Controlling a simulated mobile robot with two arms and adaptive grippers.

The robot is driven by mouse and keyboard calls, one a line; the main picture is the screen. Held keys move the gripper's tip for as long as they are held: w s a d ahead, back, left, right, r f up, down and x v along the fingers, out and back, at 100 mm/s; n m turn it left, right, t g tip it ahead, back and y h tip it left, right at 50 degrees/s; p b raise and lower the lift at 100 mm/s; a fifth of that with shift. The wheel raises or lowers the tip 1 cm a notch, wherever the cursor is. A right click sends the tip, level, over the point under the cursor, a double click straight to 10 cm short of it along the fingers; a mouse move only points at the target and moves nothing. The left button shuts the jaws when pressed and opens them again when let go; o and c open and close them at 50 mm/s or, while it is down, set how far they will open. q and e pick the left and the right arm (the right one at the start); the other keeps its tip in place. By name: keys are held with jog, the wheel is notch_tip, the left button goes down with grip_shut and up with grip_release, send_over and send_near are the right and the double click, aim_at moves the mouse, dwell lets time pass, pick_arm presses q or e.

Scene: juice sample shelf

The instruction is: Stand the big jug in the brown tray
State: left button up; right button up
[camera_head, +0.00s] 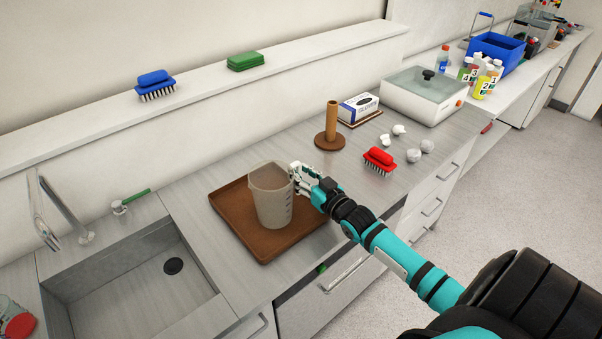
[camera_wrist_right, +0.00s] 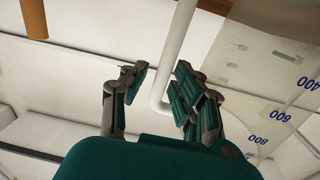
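The big jug (camera_head: 270,200) is a greyish translucent measuring jug. My right gripper (camera_head: 303,180) is at the jug's right side. In the right wrist view its fingers (camera_wrist_right: 160,87) are spread, with the jug's pale handle (camera_wrist_right: 167,75) between them and a gap on the left of the handle. The jug's wall with blue volume marks (camera_wrist_right: 255,85) lies to the right there. My left gripper is out of view.
A sink (camera_head: 135,285) lies left of the tray. To the right stand a brown peg on a round base (camera_head: 332,125), a red brush (camera_head: 379,161), crumpled white balls (camera_head: 413,156) and a glove box (camera_head: 358,107). Counter behind the tray is clear.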

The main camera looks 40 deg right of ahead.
jog(key=shift+r, duration=0.1)
jog(key=s+b, duration=0.2)
jog(key=s, duration=1)
jog(key=shift+d, duration=0.2)
